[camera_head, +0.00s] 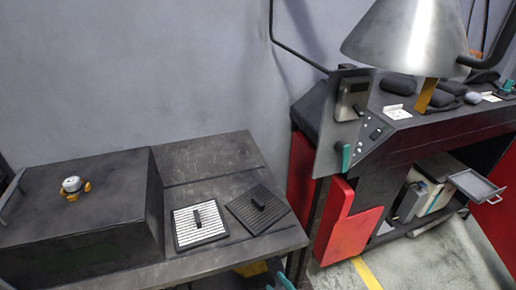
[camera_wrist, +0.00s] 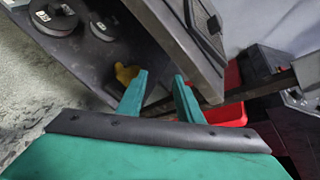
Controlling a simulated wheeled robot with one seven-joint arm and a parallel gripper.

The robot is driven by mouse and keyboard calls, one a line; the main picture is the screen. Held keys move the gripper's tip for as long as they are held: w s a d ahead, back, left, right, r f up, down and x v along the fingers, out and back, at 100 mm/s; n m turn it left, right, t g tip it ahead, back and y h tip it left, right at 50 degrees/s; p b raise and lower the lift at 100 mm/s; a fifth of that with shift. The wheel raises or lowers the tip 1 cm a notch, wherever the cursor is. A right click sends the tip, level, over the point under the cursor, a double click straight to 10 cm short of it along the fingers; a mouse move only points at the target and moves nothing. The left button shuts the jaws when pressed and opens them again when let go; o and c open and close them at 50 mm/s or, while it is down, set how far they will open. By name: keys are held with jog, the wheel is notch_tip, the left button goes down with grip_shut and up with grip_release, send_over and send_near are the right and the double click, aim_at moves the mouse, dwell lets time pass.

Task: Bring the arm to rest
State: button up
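My gripper (camera_wrist: 160,76) shows in the wrist view as two teal fingers standing apart with an empty gap between them. In the head view only small teal parts of my gripper (camera_head: 278,284) show at the bottom edge, in front of the table's front right corner. The rest of my arm is out of the head view. Nothing is held, and the fingers look clear of the things behind them.
A dark table (camera_head: 215,154) bears a large dark box (camera_head: 110,215) and two ribbed plates with handles, one light (camera_head: 184,228), one dark (camera_head: 246,201). A red-and-black bench (camera_head: 440,130) under a metal hood (camera_head: 410,35) stands right. Grey floor (camera_head: 430,262) lies open in front.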

jog(key=s+a+f+n+h, duration=0.1)
jog(key=s+f+n+h, duration=0.15)
jog(key=s+n, duration=0.3)
jog(key=s+a+f+n+h, duration=0.1)
jog(key=s+f+n+h, duration=0.2)
jog(key=s, duration=0.4)
jog(key=s+a+r+n+t, duration=0.1)
jog(key=s+a+r+n, duration=0.1)
jog(key=s+r+n, duration=0.2)
jog(key=s+a+r+n+t+y, duration=0.1)
jog(key=s+a+r+n+t, duration=0.1)
jog(key=s+r+n, duration=0.3)
jog(key=s+n, duration=0.4)
jog(key=n, duration=0.2)
jog(key=shift+s+n+t, duration=0.3)
jog(key=shift+s+n, duration=0.05)
